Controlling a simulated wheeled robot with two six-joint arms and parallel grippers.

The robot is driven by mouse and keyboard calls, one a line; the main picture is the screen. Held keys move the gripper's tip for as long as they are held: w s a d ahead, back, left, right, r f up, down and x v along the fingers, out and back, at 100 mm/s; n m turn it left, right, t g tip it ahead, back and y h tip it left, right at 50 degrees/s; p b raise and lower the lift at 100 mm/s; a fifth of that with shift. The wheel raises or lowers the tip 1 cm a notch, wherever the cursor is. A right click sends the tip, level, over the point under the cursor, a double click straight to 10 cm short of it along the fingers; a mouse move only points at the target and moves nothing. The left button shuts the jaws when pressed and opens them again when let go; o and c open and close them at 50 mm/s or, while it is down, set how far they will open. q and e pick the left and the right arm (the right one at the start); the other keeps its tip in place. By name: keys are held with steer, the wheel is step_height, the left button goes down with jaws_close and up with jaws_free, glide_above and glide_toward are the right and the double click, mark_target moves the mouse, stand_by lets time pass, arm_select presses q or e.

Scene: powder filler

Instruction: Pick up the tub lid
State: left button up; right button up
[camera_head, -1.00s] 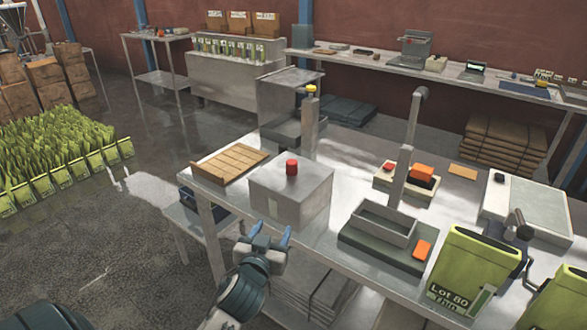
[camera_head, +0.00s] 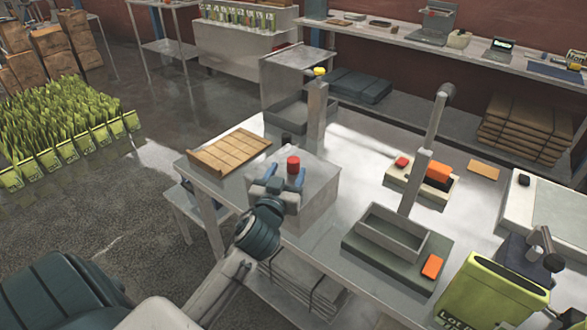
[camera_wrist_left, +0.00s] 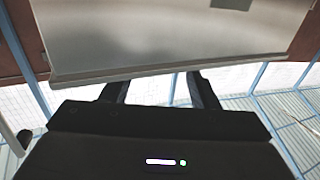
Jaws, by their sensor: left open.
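No separate tub lid is clear to me. A grey metal box (camera_head: 320,186) stands at the near edge of the steel table, with a red knob (camera_head: 293,164) on its top. A small black knob-like part (camera_head: 286,138) shows at the box's far side; I cannot tell what it belongs to. My left gripper (camera_head: 284,178) is open and appears empty, in front of the box's top and just short of the red knob in the picture. In the left wrist view its fingers (camera_wrist_left: 158,88) are apart below a flat grey surface (camera_wrist_left: 170,40). My right gripper is not in view.
A wooden slatted board (camera_head: 230,156) lies left of the box. A post with a yellow top (camera_head: 318,100) rises behind it. A scale-like stand with a tray (camera_head: 393,232) is to the right, and a green tub (camera_head: 488,292) stands at lower right.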

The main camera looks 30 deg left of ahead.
mark_target(291, 164)
arm_select(q)
steer(key=p+x, duration=0.2)
steer(key=x, duration=0.2)
steer(key=shift+w+r, duration=0.1)
steer(key=shift+w, duration=0.15)
steer(key=shift+w+a+p, duration=0.15)
steer(key=shift+w+p, duration=0.25)
steer(key=shift+w, duration=0.15)
steer(key=shift+f, duration=0.2)
steer(key=shift+c, duration=1.1)
steer(key=c, duration=0.9)
steer(key=shift+c, duration=0.2)
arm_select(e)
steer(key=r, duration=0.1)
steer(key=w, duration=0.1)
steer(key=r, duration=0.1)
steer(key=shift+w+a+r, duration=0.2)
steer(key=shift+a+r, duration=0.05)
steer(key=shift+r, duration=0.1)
arm_select(q)
steer(key=shift+r, duration=0.1)
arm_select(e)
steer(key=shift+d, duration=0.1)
